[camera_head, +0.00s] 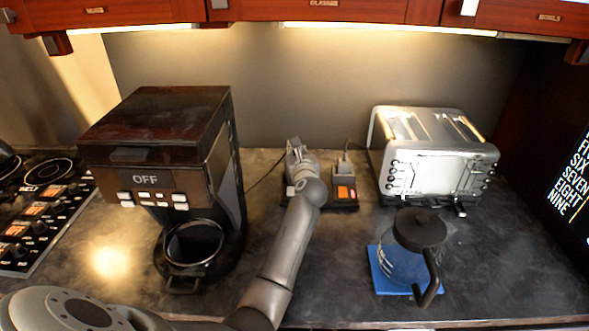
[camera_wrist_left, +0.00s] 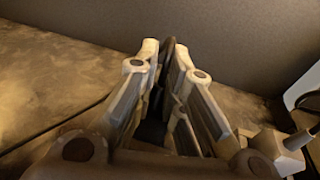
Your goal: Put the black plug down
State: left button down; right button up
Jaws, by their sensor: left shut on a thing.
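My left gripper (camera_head: 297,152) reaches to the back of the counter, at the left end of a dark power strip (camera_head: 342,203). In the left wrist view its two fingers (camera_wrist_left: 165,48) are closed on a thin dark thing, the black plug (camera_wrist_left: 167,60), most of which the fingers hide. A dark cord (camera_head: 263,176) runs from the coffee maker toward the gripper. I cannot tell whether the plug touches the strip or the counter. My right gripper is not in view.
A coffee maker (camera_head: 155,150) marked OFF stands left, with its carafe (camera_head: 193,245). A silver toaster (camera_head: 430,155) stands right, and a glass pot with a black lid (camera_head: 420,230) sits on a blue mat (camera_head: 389,286). Bare counter (camera_head: 335,265) lies between the carafe and the mat.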

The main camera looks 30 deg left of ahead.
pick_arm(q)
jog(key=shift+d+f, duration=0.1)
jog(key=shift+f, duration=0.25)
